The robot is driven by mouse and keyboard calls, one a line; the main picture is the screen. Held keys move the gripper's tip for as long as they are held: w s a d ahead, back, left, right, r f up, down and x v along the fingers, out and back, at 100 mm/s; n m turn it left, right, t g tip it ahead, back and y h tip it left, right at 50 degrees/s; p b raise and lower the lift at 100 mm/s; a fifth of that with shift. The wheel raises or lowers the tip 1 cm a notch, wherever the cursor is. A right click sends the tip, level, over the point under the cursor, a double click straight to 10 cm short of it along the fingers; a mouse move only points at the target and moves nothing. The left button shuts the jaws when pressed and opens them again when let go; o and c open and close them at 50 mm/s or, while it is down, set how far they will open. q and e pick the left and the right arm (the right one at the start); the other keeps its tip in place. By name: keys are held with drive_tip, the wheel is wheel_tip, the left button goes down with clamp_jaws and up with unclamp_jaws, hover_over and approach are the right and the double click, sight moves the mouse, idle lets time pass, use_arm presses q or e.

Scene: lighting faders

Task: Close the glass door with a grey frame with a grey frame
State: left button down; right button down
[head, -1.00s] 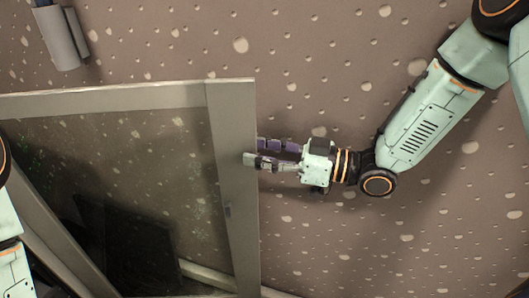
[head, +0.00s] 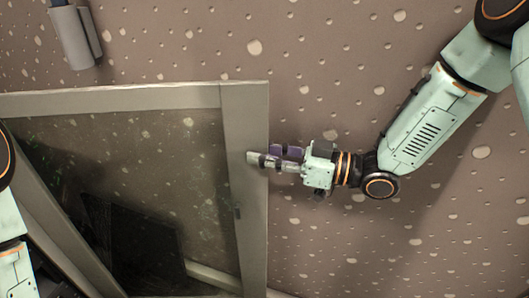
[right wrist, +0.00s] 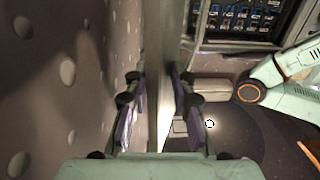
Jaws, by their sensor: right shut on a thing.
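The glass door with a grey frame (head: 244,180) stands ajar at the left of the head view. Dark space shows through its glass, and its lower part is cut off. My right gripper (head: 264,158) is shut on the right upright of the frame, one finger in front and the other partly hidden behind it. In the right wrist view, the door frame (right wrist: 170,45) shows edge-on between the two fingers (right wrist: 158,85) of that gripper. Only part of my left arm shows at the left edge of the head view; its gripper is out of sight.
A pitted brown wall or floor surface (head: 340,60) fills the background. A grey cylinder (head: 73,38) is at the top left. The right wrist view shows a dark panel with rows of small items (right wrist: 242,18).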

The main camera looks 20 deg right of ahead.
drive_tip(key=shift+m+t+h, duration=0.4)
drive_tip(key=shift+m+t, duration=0.1)
drive_tip(key=shift+t, duration=0.1)
drive_tip(key=shift+s+a+p, duration=0.1)
drive_tip(key=shift+s+a, duration=0.1)
drive_tip(key=shift+s, duration=0.5)
drive_tip(key=shift+s+a+p, duration=0.15)
drive_tip(key=shift+s+a, duration=0.1)
drive_tip(key=shift+s, duration=0.5)
drive_tip(key=shift+s+a+p, duration=0.1)
drive_tip(key=shift+s+a, duration=0.1)
drive_tip(key=shift+s, duration=0.5)
drive_tip(key=shift+s+a+m+t+h, duration=0.15)
drive_tip(key=shift+s+a+t, duration=0.1)
drive_tip(key=shift+s, duration=0.35)
drive_tip(key=shift+s+a+m+t+h, duration=0.15)
drive_tip(key=shift+s+a, duration=0.05)
drive_tip(key=shift+s, duration=0.4)
drive_tip(key=s+a+m+t+h+p, duration=0.1)
drive_tip(key=s+a+p, duration=0.2)
drive_tip(key=s, duration=0.4)
drive_tip(key=shift+a+t+h+p, duration=0.15)
drive_tip(key=shift+t+h+p, duration=0.15)
drive_tip(key=shift+p, duration=0.6)
drive_tip(key=shift+m, duration=0.3)
